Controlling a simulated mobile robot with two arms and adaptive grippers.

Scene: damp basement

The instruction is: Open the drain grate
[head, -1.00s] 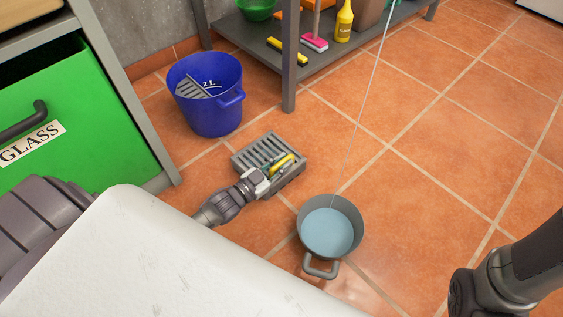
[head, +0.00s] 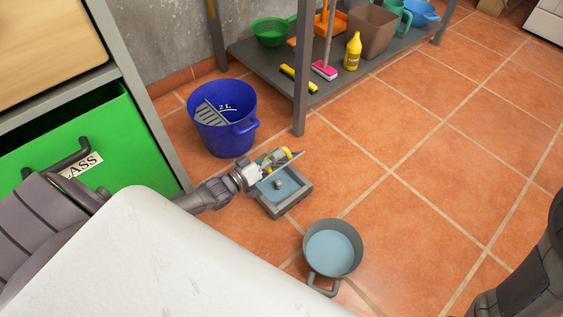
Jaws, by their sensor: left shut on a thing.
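The drain (head: 294,205) is a square grey frame set in the tiled floor. Its inside shows bluish water and a small knob-like part. The grate (head: 293,162) is raised off the frame and tilted, seen nearly edge-on as a thin grey plate. My left gripper (head: 283,158), with yellow on its fingers, is shut on the grate above the far side of the drain. The gripper partly hides the grate and its far edge. My right arm shows at the lower right, but its gripper is out of the picture.
A grey pot of bluish water (head: 333,247) stands in front of the drain. A blue bucket (head: 226,130) stands behind it, near a shelf leg (head: 300,75). A green drawer (head: 115,140) is at the left. Floor to the right is clear.

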